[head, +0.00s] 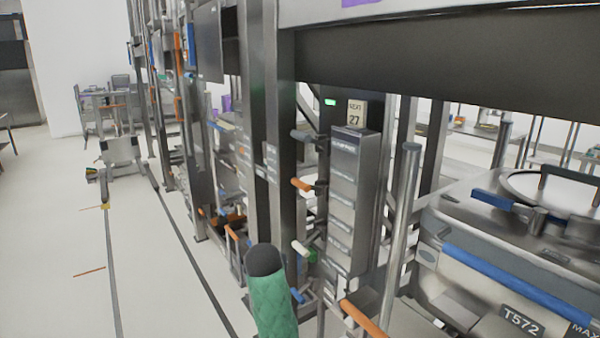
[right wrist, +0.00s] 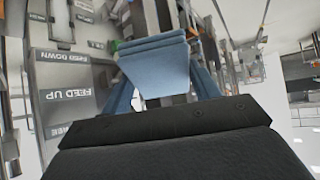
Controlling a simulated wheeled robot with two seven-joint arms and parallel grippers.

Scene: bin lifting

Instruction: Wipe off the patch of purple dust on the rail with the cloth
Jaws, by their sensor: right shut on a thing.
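A purple patch (head: 360,2) shows at the very top of the head view, on the light face of a long rail (head: 420,10); the picture edge cuts it off. A blue cloth (right wrist: 155,68) fills the middle of the right wrist view, draped with folds hanging on both sides. My right gripper (right wrist: 165,98) is shut on the cloth, which hides most of its fingers. The purple patch cannot be made out in the right wrist view. Neither gripper shows in the head view.
A dark beam face (head: 430,60) spans under the rail. A grey labelled column (head: 350,200) and upright posts stand below it. A steel machine with a round lid (head: 550,188) stands at right. Open floor (head: 60,240) lies at left. A panel (right wrist: 65,95) is left in the wrist view.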

